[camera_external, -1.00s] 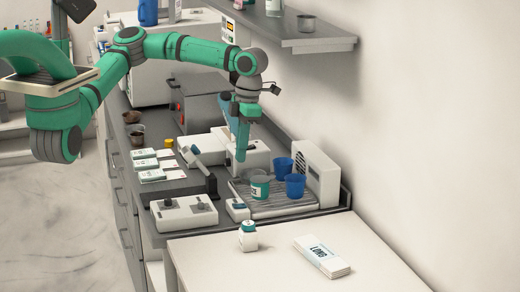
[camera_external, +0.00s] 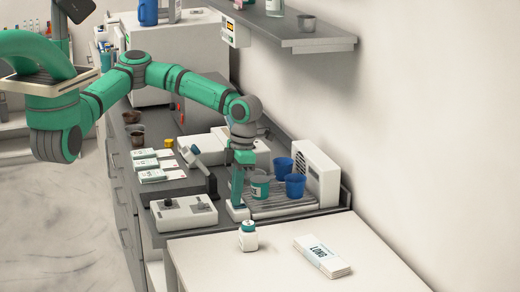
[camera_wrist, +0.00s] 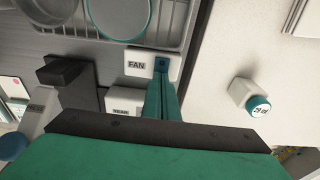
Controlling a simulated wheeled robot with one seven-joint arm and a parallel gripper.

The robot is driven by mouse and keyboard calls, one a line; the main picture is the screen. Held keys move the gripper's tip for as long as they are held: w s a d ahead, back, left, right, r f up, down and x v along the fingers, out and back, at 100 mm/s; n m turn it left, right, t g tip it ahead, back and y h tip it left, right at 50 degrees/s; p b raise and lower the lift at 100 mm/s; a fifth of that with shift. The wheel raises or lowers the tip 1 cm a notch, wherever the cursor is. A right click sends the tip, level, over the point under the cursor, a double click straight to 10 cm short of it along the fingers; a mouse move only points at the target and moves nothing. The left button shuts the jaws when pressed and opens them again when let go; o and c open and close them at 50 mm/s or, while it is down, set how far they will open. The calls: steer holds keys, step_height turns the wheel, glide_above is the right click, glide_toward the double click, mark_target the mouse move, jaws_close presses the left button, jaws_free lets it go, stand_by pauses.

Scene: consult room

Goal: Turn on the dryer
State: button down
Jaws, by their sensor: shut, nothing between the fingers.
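The dryer is a grey ribbed rack (camera_external: 286,209) with a white slatted fan unit (camera_external: 318,172) at its right end. A small white switch box (camera_external: 240,214) sits at the rack's front left corner. In the wrist view the switch box (camera_wrist: 138,62) is labelled FAN and has a blue part (camera_wrist: 161,64) at its right end. My gripper (camera_external: 237,203) points down over the box, shut and empty. In the wrist view my gripper's closed fingertips (camera_wrist: 161,76) are right at the blue part and partly cover it. I cannot tell if they touch or press it.
Blue cups (camera_external: 296,186) and a teal-banded cup (camera_external: 260,187) stand on the rack, close to my gripper.

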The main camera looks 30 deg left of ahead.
mark_target(243, 205)
steer(key=shift+f, duration=0.1)
steer(key=shift+s+a+f+t+h, duration=0.2)
steer(key=shift+f+t+h, duration=0.1)
steer(key=shift+f, duration=0.05)
stand_by(0.3)
steer(key=shift+w+d, duration=0.6)
steer(key=shift+r, duration=0.1)
steer(key=shift+w+r, duration=0.1)
steer(key=shift+d+r, duration=0.1)
steer(key=shift+r, duration=0.2)
step_height(243, 205, up, 14)
steer(key=shift+w+d+f, duration=0.15)
steer(key=shift+d+f, duration=0.05)
steer(key=shift+f, duration=0.05)
